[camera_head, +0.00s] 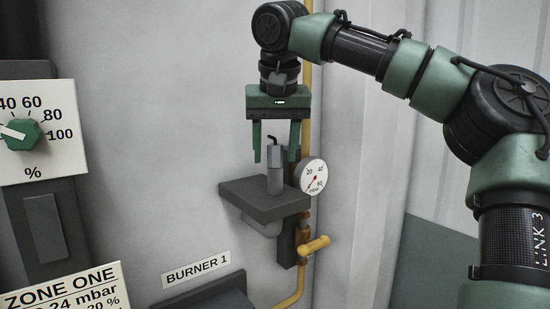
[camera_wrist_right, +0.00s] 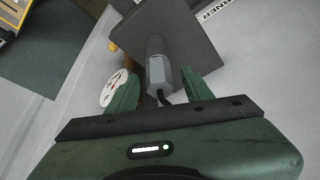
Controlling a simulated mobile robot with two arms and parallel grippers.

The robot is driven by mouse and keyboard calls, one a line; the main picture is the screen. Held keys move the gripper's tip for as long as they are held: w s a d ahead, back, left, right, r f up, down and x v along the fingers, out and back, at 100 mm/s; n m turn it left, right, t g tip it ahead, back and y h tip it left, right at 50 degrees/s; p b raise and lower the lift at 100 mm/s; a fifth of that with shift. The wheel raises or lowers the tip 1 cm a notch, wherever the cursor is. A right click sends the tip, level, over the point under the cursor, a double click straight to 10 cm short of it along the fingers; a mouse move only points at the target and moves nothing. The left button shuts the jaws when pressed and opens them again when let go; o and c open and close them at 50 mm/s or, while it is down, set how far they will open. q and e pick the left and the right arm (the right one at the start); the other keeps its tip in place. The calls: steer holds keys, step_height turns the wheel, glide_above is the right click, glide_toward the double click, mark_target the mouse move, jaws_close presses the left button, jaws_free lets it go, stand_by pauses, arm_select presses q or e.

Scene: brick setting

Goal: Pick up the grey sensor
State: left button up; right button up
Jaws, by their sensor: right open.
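The grey sensor (camera_head: 275,172) is a small upright cylinder with a black cable at its top. It stands on a dark grey shelf (camera_head: 250,197) fixed to the wall. My right gripper (camera_head: 276,160) points down from above with its two green fingers apart, one on each side of the sensor's upper part. In the right wrist view the sensor (camera_wrist_right: 157,75) shows between the open fingers (camera_wrist_right: 160,92), with the shelf (camera_wrist_right: 180,35) beyond it. Whether a finger touches the sensor cannot be told. My left gripper is not in view.
A round pressure gauge (camera_head: 313,176) sits just right of the shelf, near the fingers. A yellow pipe (camera_head: 306,222) with a valve handle (camera_head: 315,246) runs down the wall. A dial panel (camera_head: 40,150) and a BURNER 1 label (camera_head: 197,269) are to the left. The wall between is bare.

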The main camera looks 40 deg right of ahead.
steer(key=shift+w, duration=0.15)
steer(key=shift+c, duration=1)
steer(key=shift+s+a+r, duration=0.1)
steer(key=shift+s, duration=0.1)
steer(key=c, duration=0.5)
steer(key=shift+s, duration=0.15)
jaws_close()
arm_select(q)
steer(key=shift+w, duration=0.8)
